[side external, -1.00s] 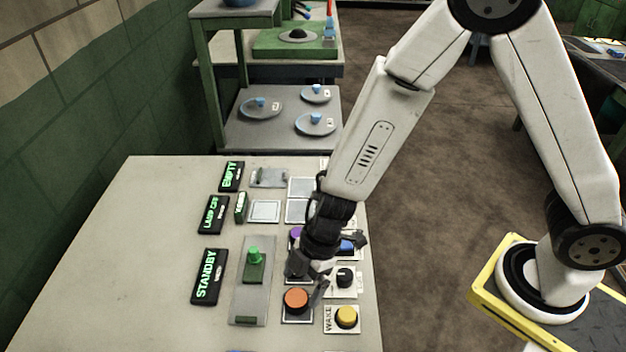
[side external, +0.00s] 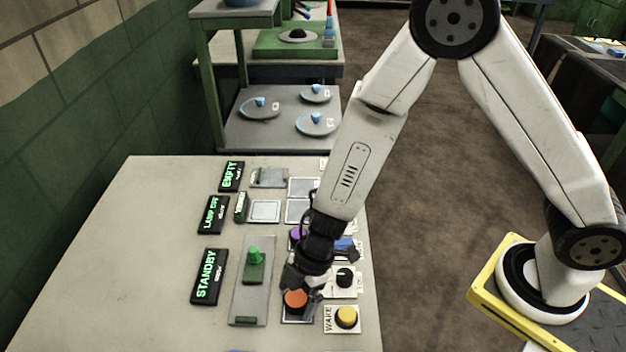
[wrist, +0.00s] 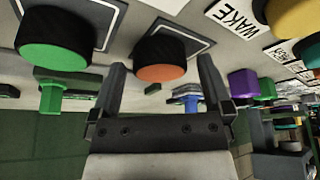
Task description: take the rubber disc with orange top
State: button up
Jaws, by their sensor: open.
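The rubber disc with orange top (side external: 296,299) sits on a square plate in the table's front row. In the wrist view the disc (wrist: 162,45) shows a black rubber side and an orange face, lined up between my fingertips. My gripper (side external: 302,287) is open right at the disc, its fingers pointing down and partly covering it in the side view. In the wrist view the gripper (wrist: 161,66) has nothing between its fingers near the palm. Whether the fingers touch the disc I cannot tell.
A yellow-topped disc (side external: 347,316) on a WAKE plate stands close to the right, with a black knob (side external: 345,277) behind it. A green lever (side external: 254,258) on a grey plate and a STANDBY sign (side external: 209,277) are to the left. A green-topped disc (wrist: 56,38) shows in the wrist view.

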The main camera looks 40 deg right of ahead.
aim_at(298, 297)
jog(key=c, duration=1.2)
jog(key=shift+r, duration=0.15)
jog(key=shift+r, duration=4.85)
